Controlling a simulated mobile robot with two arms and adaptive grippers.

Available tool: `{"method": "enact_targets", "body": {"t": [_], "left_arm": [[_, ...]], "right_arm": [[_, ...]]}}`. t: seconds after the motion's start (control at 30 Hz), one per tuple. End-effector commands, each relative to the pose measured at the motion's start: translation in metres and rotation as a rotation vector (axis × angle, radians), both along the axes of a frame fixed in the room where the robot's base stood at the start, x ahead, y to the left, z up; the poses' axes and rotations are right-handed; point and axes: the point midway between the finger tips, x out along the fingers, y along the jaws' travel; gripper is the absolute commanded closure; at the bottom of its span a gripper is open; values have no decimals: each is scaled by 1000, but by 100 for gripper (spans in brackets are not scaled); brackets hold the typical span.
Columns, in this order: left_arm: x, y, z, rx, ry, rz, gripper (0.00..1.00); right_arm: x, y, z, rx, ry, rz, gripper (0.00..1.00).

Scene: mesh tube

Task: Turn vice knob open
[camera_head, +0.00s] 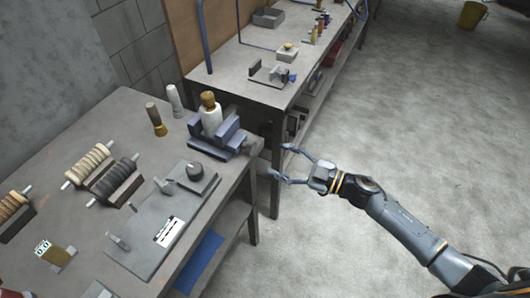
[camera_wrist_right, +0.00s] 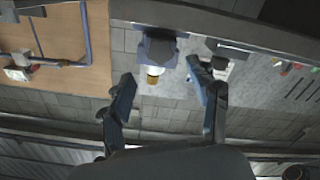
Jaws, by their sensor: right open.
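The blue-grey vice (camera_head: 205,148) stands at the right corner of the near workbench. A white bottle (camera_head: 211,120) with a brown top sits upright between its jaws. A small grey end piece (camera_head: 256,146) projects from the vice's right side over the bench edge; it may be the knob. My right gripper (camera_head: 279,164) is open and empty in the air, just right of this piece and apart from it. In the right wrist view the vice (camera_wrist_right: 158,48) appears upside down beyond the spread fingers, and the knob cannot be made out clearly. My left gripper is out of view.
The near workbench (camera_head: 75,130) also holds coiled rolls, two small bottles and a grey plate (camera_head: 150,245) with a dark round knob. A second bench (camera_head: 240,60) with small items stands behind.

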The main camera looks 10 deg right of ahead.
Motion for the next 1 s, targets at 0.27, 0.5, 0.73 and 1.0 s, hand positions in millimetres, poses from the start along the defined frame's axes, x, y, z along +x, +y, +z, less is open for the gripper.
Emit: {"method": "enact_targets", "body": {"t": [0.27,0.5,0.73,1.0], "left_arm": [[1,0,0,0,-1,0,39],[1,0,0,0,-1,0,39],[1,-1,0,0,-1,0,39],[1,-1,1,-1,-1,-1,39]], "right_arm": [[-22,-30,0,0,1,-1,39],[-24,-34,0,1,-1,0,39],[-26,-36,0,30,43,0,39],[-34,-46,4,265,365,0,39]]}}
